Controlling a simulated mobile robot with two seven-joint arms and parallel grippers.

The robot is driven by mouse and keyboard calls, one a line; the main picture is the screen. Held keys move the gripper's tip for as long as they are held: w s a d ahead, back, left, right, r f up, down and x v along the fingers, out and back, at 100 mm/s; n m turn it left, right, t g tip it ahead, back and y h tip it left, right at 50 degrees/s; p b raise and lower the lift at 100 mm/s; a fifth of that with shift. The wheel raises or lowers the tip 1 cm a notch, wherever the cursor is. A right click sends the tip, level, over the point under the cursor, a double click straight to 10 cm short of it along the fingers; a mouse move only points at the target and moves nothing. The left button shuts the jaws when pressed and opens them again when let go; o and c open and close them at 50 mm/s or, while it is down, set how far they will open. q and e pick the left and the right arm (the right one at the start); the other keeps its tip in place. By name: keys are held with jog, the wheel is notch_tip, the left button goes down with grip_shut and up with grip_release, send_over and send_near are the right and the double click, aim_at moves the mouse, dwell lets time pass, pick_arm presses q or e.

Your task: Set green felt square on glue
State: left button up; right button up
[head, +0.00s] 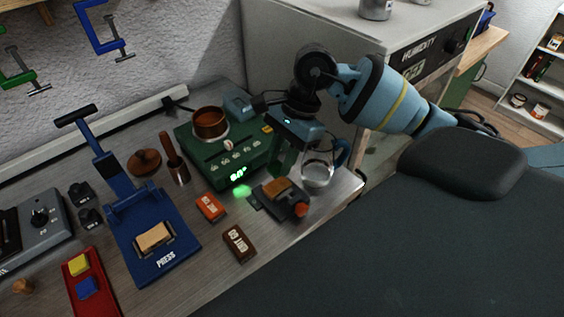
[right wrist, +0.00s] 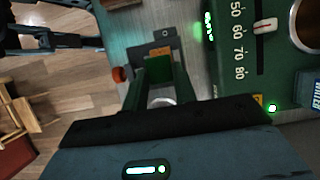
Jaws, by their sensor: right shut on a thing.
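My right gripper (head: 281,172) points down just behind a small dark holder (head: 268,202) with a tan-orange block (head: 277,187) on it. In the right wrist view, my right gripper (right wrist: 159,72) is shut on a green felt square (right wrist: 158,70). The holder (right wrist: 164,39) lies just beyond the fingertips there. The felt is hard to make out in the head view, and I cannot tell whether it touches the holder. No glue can be made out on the holder. My left gripper is not in view.
A green heater (head: 230,152) carrying a copper pot (head: 210,122) stands behind left of the holder. A glass jug (head: 317,174) stands close on the right. An orange block (head: 210,207) and a brown block (head: 239,243) lie left. A blue press (head: 150,235) stands farther left.

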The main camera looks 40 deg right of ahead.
jog(key=shift+f, duration=1.05)
jog(key=shift+f+b, duration=0.3)
jog(key=shift+f, duration=0.35)
jog(key=o, duration=0.9)
jog(key=shift+s, duration=0.1)
jog(key=shift+a, duration=0.1)
